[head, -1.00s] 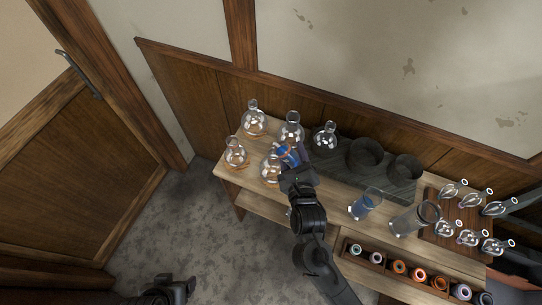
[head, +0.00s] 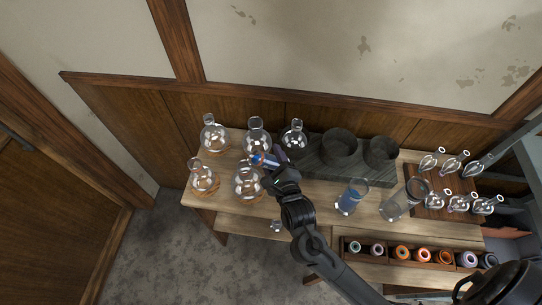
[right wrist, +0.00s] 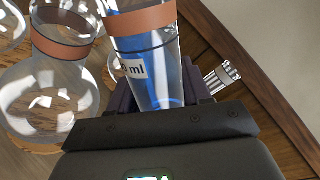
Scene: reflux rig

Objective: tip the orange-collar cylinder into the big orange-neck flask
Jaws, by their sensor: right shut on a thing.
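My right gripper (head: 272,170) is shut on a clear cylinder (head: 257,159) holding blue liquid, above the left part of the table. In the right wrist view, the cylinder (right wrist: 152,62) has an orange collar and part of a printed "ml" label. Its blue liquid lies slanted along the glass, so it looks tilted. A round flask (right wrist: 50,85) with an orange neck band is just left of the cylinder there. In the head view, a flask (head: 247,186) stands just below and left of the gripper. The cylinder's mouth is cut off in the wrist view. My left gripper is out of view.
More round flasks (head: 203,180) stand on the left of the table. Dark round vessels (head: 340,146) sit behind. A blue-filled cylinder (head: 351,196) and an empty-looking one (head: 393,208) stand to the right. A rack of coloured-ring vials (head: 402,253) lies along the front.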

